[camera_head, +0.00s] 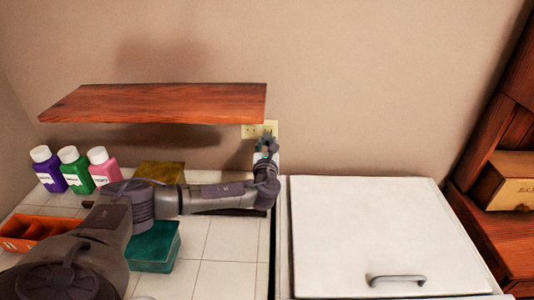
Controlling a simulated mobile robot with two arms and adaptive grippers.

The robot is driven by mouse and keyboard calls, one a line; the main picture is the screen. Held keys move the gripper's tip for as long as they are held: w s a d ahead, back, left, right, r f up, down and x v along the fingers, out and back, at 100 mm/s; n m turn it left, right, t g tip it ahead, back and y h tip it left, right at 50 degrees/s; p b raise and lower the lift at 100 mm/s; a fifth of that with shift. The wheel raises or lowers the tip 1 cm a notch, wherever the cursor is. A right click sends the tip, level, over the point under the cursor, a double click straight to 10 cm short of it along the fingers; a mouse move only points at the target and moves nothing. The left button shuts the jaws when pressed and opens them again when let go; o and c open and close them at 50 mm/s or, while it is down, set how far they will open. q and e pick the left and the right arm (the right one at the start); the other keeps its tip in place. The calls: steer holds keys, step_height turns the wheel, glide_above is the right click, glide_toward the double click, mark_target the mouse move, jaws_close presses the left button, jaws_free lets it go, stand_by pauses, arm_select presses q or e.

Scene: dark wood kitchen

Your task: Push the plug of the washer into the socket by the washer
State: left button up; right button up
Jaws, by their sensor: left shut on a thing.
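The socket (250,130) is a cream plate with dark slots on the back wall, just under the right end of the wooden shelf. My left gripper (266,149) is up against the wall at the socket's lower right, shut on the plug. The plug is mostly hidden by the fingers, and I cannot tell whether it touches the socket. The washer (385,235) is the white top-lid unit to the right of the tiled counter, with its lid down and a grey handle at the front. My right gripper is not in view.
A wooden shelf (160,101) juts from the wall above my left arm. Purple, green and pink bottles (74,172), an orange tray (34,230), a yellow box (160,172) and a teal box (154,250) stand on the tiled counter (225,245). Wooden furniture (490,228) borders the right side.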

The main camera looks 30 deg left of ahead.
mark_target(267, 142)
arm_select(q)
steer(key=shift+b+x, duration=0.5)
steer(key=shift+x, duration=0.45)
steer(key=shift+r+p, duration=0.15)
steer(key=shift+p, duration=0.4)
stand_by(1.3)
steer(key=shift+w+a, duration=0.3)
steer(key=shift+w, duration=0.2)
stand_by(0.5)
steer(key=o, duration=1.2)
steer(key=shift+c, duration=0.2)
steer(key=v, duration=1.2)
